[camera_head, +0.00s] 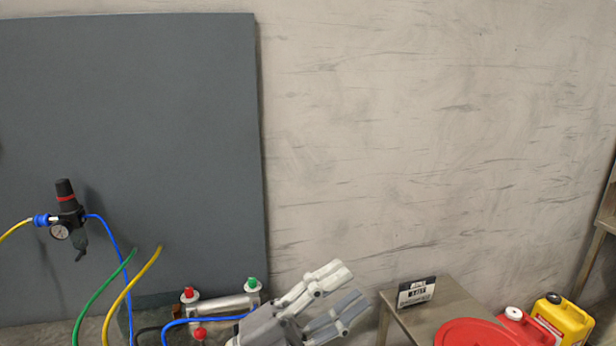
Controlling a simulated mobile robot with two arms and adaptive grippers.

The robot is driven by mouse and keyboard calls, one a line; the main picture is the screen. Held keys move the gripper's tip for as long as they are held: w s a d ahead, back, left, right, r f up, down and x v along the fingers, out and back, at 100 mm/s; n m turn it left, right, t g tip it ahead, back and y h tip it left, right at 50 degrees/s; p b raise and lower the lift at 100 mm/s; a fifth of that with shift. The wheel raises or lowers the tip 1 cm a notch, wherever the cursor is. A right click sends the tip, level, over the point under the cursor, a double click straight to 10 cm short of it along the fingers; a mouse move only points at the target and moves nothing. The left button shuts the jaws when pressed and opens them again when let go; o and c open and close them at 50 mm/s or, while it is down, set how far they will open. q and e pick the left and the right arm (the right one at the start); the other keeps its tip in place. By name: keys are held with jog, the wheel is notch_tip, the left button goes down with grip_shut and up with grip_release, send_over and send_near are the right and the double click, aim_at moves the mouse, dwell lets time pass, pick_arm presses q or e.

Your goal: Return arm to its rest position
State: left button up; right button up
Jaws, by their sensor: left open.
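My left gripper (347,289) is at the bottom middle of the head view. Its two pale grey fingers are apart, point up and to the right, and hold nothing. It is in front of the bare wall and the lower right of the dark panel, beside a metal cylinder (228,306) with red and green fittings. In the picture it lies between that cylinder and a table to the right. Most of my left arm is below the frame. My right gripper is not in view.
The dark grey panel (150,130) carries a pressure regulator (66,215) with a gauge. Blue, green and yellow hoses loop at lower left. The table (453,300) bears a small label sign (416,292). A red round lid (478,334) and red and yellow containers (563,320) are at lower right.

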pick_arm(q)
jog(key=w+a+f+n+t+y, duration=0.3)
jog(key=a+n+t+y, duration=0.45)
jog(key=n, duration=0.25)
jog(key=w+a+f+n+t+y, duration=0.35)
jog(key=a+n+t+y, duration=0.25)
jog(key=n+y, duration=0.25)
jog(key=s+a+f+n+g+y, duration=0.25)
jog(key=a+f+n+g, duration=0.2)
jog(key=f, duration=0.45)
jog(key=s+a+f+n+g+y, duration=0.25)
jog(key=a+f+y, duration=0.2)
jog(key=f, duration=0.35)
jog(key=s+a+f+n+g+h, duration=0.1)
jog(key=s+f+g, duration=0.5)
jog(key=s, duration=0.4)
jog(key=s+a+f+g, duration=0.1)
jog(key=s+f+g, duration=0.4)
jog(key=s+f, duration=0.45)
notch_tip(320, 180, down, 26)
jog(key=s+r+g+b, duration=0.1)
jog(key=s, duration=0.2)
jog(key=s+a+f+g+b, duration=0.1)
jog(key=s+a+f, duration=0.2)
jog(key=s+f, duration=1.3)
notch_tip(320, 180, down, 3)
jog(key=shift+s+a+r, duration=0.15)
jog(key=shift+s, duration=0.25)
